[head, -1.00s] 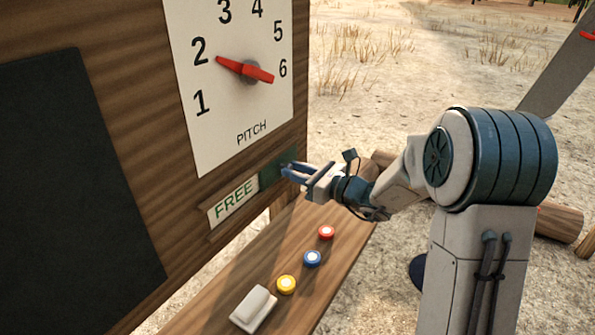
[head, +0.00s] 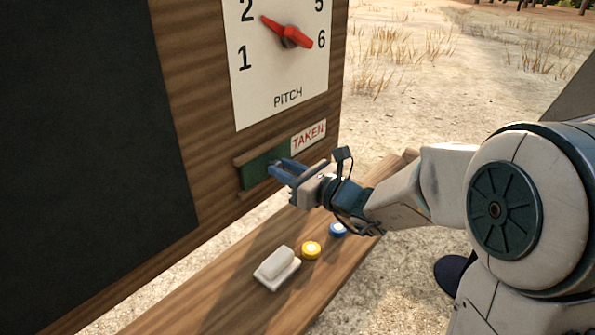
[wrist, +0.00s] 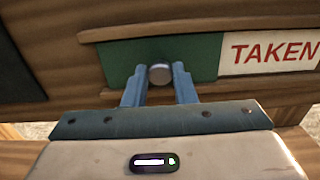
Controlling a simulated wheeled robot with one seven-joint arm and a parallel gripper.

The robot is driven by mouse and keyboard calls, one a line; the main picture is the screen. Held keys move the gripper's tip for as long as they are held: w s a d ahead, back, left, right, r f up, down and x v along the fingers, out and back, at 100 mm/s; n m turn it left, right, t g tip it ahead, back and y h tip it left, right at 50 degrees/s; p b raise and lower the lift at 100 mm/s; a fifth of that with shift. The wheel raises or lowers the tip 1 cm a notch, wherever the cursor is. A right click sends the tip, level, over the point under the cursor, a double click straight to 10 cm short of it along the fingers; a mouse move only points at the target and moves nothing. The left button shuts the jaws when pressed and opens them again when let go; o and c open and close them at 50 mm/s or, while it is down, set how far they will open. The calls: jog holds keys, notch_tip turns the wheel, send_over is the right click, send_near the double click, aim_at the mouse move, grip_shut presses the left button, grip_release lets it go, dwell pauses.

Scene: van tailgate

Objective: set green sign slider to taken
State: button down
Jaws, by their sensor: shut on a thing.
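The green sign slider (head: 257,168) sits in its wooden rail on the board, below the pitch dial. It covers the left part of the rail, and the red word TAKEN (head: 309,136) shows to its right. In the wrist view the green slider (wrist: 205,57) carries a round metal knob (wrist: 160,73), and the TAKEN panel (wrist: 268,53) is fully readable. My gripper (head: 277,170) is at the slider, its blue fingers shut on the knob (wrist: 160,73). The FREE panel is hidden behind the slider.
The pitch dial (head: 284,95) with its red pointer (head: 288,34) is above. A dark board (head: 85,120) is at left. On the wooden shelf below lie a white eraser-like block (head: 277,268), a yellow disc (head: 311,250) and a blue disc (head: 338,230).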

jog(key=shift+s+a, duration=0.15)
jog(key=shift+a, duration=0.05)
jog(key=c, duration=1.2)
grip_release()
jog(key=shift+s, duration=0.1)
jog(key=b+v, duration=0.1)
jog(key=v, duration=1.3)
